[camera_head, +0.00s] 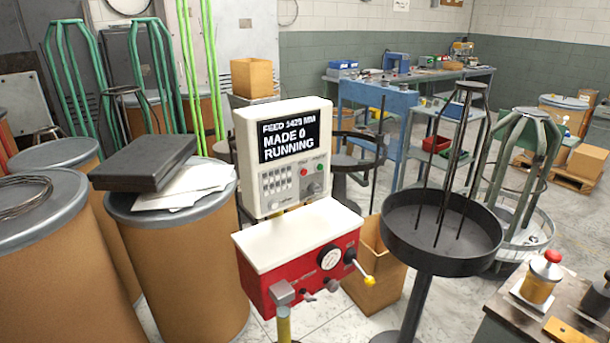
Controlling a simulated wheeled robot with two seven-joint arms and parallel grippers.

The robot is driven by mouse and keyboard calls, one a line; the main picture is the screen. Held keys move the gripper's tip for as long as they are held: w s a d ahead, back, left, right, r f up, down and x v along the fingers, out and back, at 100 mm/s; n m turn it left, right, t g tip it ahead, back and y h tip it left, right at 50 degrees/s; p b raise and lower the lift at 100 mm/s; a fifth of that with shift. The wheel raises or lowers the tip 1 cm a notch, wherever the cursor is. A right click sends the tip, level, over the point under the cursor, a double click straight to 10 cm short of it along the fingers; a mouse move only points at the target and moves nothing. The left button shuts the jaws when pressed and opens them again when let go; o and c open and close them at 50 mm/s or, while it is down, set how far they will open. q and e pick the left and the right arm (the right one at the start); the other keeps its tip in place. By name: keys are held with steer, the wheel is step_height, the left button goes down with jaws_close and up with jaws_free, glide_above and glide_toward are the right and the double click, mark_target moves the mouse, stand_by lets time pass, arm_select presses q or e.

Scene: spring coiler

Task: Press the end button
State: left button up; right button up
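Below the screen are a small red button (303,172), a green one (319,167), a larger round control (314,188) and rows of small light keys (275,186). The labels are too small to read, so I cannot tell which is the end button. Neither of my grippers is in view.
A round black tray on a stand (425,262) is right of the machine. A yellow unit with a red mushroom top (541,280) sits on a bench at lower right. Brown drums (190,262) crowd the left. A yellow-knobbed lever (362,270) sticks out from the red box.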

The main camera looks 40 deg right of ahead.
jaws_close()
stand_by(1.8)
